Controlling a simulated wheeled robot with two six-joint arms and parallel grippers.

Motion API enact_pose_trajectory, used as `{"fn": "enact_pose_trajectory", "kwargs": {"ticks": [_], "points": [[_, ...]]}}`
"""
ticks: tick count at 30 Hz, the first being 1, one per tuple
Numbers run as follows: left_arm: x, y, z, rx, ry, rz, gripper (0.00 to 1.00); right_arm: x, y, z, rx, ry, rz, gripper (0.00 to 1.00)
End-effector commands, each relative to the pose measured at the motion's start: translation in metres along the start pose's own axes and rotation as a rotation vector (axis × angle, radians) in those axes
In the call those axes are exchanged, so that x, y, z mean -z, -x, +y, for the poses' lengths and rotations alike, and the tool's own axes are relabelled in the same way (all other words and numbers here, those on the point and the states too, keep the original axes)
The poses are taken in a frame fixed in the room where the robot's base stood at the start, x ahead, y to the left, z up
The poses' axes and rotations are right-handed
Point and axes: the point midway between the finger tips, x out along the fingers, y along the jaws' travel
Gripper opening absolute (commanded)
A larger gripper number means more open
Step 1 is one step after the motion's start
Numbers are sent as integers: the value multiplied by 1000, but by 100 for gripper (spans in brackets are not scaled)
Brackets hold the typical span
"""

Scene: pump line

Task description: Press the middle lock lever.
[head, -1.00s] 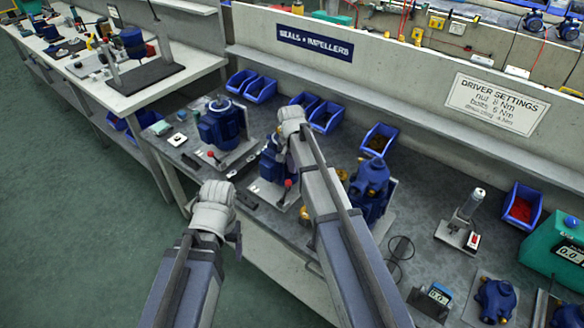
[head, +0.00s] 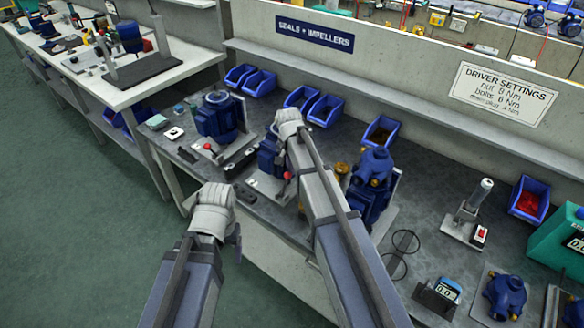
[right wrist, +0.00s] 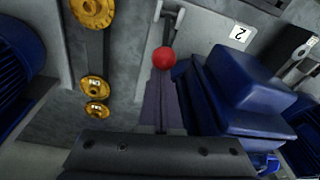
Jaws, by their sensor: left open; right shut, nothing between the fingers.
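The middle lock lever has a red ball knob (head: 287,176) and stands beside the middle blue pump (head: 267,154). In the right wrist view the knob (right wrist: 164,58) sits at the top centre, beside a plate marked 2. My right gripper (head: 289,124) is over the middle pump and partly hides it. In the right wrist view its shut, empty fingers (right wrist: 162,98) point at the knob, which appears just beyond the tips; I cannot tell whether they touch. My left gripper (head: 213,209) is open and empty, in front of the bench; its fingertips are mostly hidden.
Another blue pump (head: 217,116) with a red-knobbed lever (head: 208,146) stands to the left. A third blue pump (head: 372,188) stands close to the right of my right arm. Gold flanged parts (right wrist: 94,88) lie left of the lever. Blue bins (head: 380,132) line the back.

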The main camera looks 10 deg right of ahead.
Motion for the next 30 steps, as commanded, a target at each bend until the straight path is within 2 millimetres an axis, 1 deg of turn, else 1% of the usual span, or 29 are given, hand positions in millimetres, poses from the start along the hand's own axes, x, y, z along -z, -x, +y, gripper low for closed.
{"fn": "enact_pose_trajectory", "kwargs": {"ticks": [1, 14, 20, 26, 30], "points": [[0, 0, 0, 0, 0, 0, 76, -3, 1, 0, -2, 2, 12, 0], [0, 1, 0, 0, 0, 0, 76, -10, 6, -1, -16, 7, 85, 0], [0, -2, 0, 0, 0, 0, 76, -20, 10, -3, -32, 16, 170, 0], [1, -13, 1, 0, 0, 0, 76, -37, 14, -5, -58, 28, 321, 0], [2, -27, 2, 0, 0, 0, 76, -50, 16, -8, -81, 36, 446, 0]]}}
